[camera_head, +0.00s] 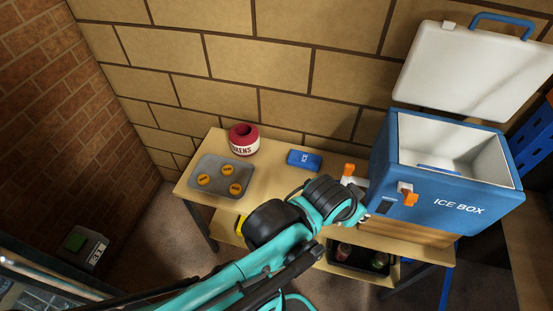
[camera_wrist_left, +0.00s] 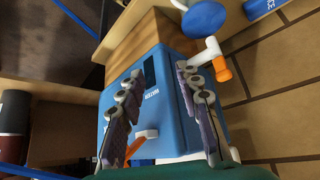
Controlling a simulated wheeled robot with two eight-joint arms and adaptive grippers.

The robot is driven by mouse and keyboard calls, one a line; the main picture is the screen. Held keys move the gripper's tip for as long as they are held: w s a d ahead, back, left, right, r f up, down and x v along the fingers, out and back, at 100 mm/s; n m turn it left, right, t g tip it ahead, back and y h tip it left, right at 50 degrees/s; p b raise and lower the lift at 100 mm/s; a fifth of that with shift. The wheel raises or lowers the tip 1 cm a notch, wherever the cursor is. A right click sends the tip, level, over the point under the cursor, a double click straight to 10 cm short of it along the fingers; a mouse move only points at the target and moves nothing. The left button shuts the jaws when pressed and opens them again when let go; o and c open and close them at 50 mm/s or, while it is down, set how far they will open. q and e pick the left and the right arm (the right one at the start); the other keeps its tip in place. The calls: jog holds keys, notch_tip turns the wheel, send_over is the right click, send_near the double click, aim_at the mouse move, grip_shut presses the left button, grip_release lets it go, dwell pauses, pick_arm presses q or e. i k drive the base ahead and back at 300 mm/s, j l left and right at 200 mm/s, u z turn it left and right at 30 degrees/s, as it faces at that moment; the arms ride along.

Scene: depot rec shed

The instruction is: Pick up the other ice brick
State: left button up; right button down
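One blue ice brick (camera_head: 304,159), marked "ICE", lies flat on the wooden table against the wall in the head view. A blue piece (camera_head: 438,171) shows inside the open ice box (camera_head: 450,208); I cannot tell whether it is an ice brick. My left arm reaches across the table front, right of the brick, and its wrist hides the gripper in the head view. In the left wrist view my left gripper (camera_wrist_left: 156,82) is open and empty. My right gripper is out of view.
A grey tray (camera_head: 207,188) with several orange discs and a red round container (camera_head: 243,139) stand left of the brick. White fittings with orange parts (camera_head: 349,170) stand beside the ice box. The box's white lid (camera_head: 470,75) is raised. A dark bin (camera_head: 345,266) sits below.

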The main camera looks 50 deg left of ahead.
aim_at(304, 160)
jog(key=u, duration=1.5)
jog(key=i+j+z, duration=0.15)
jog(key=z, duration=0.25)
jog(key=i+j+z, duration=0.1)
jog(key=j+z, duration=0.35)
